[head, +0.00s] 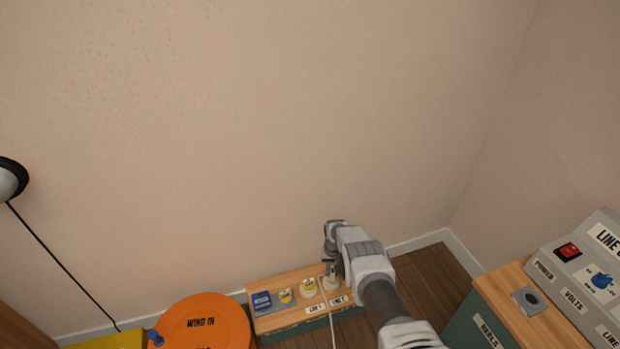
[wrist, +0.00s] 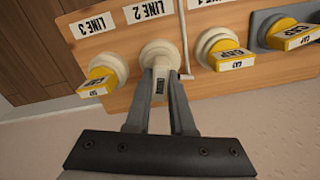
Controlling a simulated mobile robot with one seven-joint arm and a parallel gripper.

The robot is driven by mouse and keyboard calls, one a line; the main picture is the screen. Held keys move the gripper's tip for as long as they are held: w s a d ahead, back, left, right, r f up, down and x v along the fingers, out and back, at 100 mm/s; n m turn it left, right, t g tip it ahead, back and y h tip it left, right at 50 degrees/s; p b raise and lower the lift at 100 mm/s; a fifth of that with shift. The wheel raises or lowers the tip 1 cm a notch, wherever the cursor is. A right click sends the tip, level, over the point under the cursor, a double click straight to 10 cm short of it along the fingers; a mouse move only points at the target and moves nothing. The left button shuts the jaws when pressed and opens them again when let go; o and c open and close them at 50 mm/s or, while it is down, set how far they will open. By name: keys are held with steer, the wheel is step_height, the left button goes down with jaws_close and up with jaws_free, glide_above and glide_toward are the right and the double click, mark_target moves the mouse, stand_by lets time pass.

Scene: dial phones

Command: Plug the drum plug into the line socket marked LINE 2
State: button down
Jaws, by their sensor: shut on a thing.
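The drum plug (wrist: 161,88), pale with a small printed label, is between the fingers of my gripper (wrist: 160,76), which is shut on it. It is lined up with the round cream socket (wrist: 158,52) beside the LINE 2 label (wrist: 148,9) in the wrist view. The plug's front end meets the socket's face, but I cannot tell how deep it sits. In the head view my gripper (head: 330,272) is over the LINE 2 end of the wooden box top, hiding most of the plug. A white cable (head: 330,318) runs down from there.
Yellow-capped sockets stand either side, at LINE 3 (wrist: 98,80) and LINE 1 (wrist: 228,55). The orange drum (head: 205,325) is left of the box; a grey control panel (head: 590,275) stands on the right cabinet. The wall is close behind.

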steer(key=shift+f, duration=0.55)
steer(key=c, duration=0.7)
jaws_free()
steer(key=c, duration=0.3)
steer(key=shift+r, duration=0.1)
step_height(320, 180, up, 7)
steer(key=p, duration=0.6)
steer(key=shift+r, duration=0.2)
step_height(320, 180, down, 8)
steer(key=b, duration=0.6)
steer(key=shift+r, duration=0.45)
